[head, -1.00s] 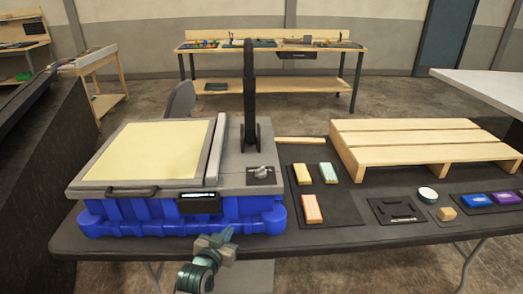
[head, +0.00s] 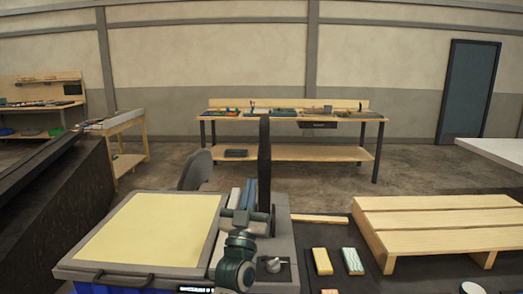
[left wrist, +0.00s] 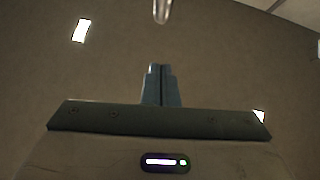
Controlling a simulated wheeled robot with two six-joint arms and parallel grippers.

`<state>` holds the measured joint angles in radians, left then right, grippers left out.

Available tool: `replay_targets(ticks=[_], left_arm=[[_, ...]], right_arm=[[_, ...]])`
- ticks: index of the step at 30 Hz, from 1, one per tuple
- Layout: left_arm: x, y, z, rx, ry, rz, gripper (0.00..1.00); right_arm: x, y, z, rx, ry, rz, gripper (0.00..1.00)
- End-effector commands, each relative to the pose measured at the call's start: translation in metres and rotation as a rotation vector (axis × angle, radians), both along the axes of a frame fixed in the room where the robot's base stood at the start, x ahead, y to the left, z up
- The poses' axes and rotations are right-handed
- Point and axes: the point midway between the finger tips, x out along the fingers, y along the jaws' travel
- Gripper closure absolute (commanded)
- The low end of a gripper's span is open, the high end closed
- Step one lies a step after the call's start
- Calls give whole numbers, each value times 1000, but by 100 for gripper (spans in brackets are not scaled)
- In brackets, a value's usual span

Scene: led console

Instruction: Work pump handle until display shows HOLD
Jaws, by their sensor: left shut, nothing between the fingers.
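The black pump handle (head: 264,160) stands upright on the grey console (head: 283,240), right of the pale yellow panel (head: 150,228). My left gripper (head: 243,190) is raised over the console, just left of the handle, with its fingers pointing up. The fingers are shut and empty; they also show closed together in the left wrist view (left wrist: 160,84). I cannot tell whether they touch the handle. Only a sliver of the display (head: 195,289) shows at the bottom edge, and its text is not readable. My right gripper is not in view.
A grey knob (head: 273,265) sits on the console right of my left arm. A wooden pallet (head: 440,225) and yellow and green blocks (head: 352,261) lie to the right. A workbench (head: 290,117) stands far behind.

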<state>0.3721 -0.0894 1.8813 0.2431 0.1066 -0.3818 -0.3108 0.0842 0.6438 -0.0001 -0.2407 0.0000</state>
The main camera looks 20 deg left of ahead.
Motion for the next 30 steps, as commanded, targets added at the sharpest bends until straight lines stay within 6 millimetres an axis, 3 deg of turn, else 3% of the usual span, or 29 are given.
replay_targets(ticks=[8, 21, 30], left_arm=[[10, 1, 13, 1, 1, -1, 100], [74, 6, 77, 1, 2, -1, 100], [107, 9, 70, 1, 4, 0, 100]], right_arm=[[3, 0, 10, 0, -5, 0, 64], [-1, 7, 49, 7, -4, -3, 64], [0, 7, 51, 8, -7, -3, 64]])
